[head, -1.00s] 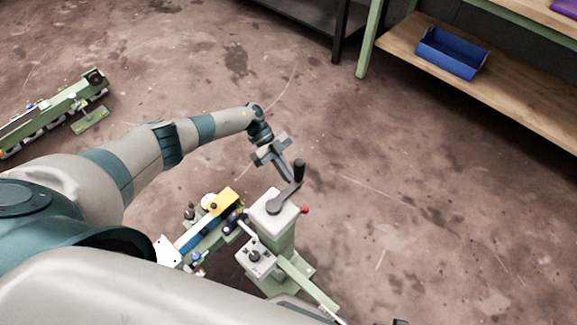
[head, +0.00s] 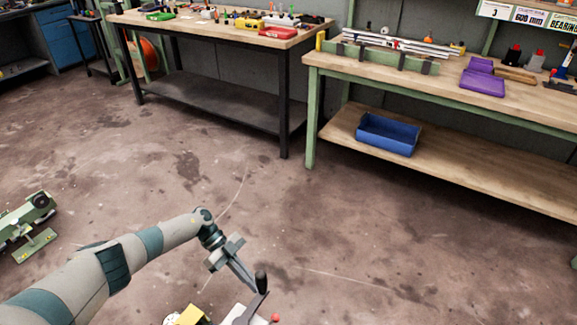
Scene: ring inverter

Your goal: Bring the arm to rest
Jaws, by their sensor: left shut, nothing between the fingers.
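My left arm comes in from the lower left. Its gripper (head: 243,274) is shut and empty, just beside the dark upright handle (head: 261,283) of a crank. I cannot tell whether the fingers touch the handle. The crank sits on a machine with a light top (head: 240,315), mostly cut off by the bottom edge. A red knob (head: 275,318) and a yellow block (head: 187,315) show beside it. My right gripper is not in view.
A wooden bench (head: 330,66) stands at the back right, with a blue bin (head: 387,135) on its lower shelf. A cluttered dark-legged table (head: 284,115) stands at the back. A green machine (head: 30,222) is at the left edge. The floor between is clear.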

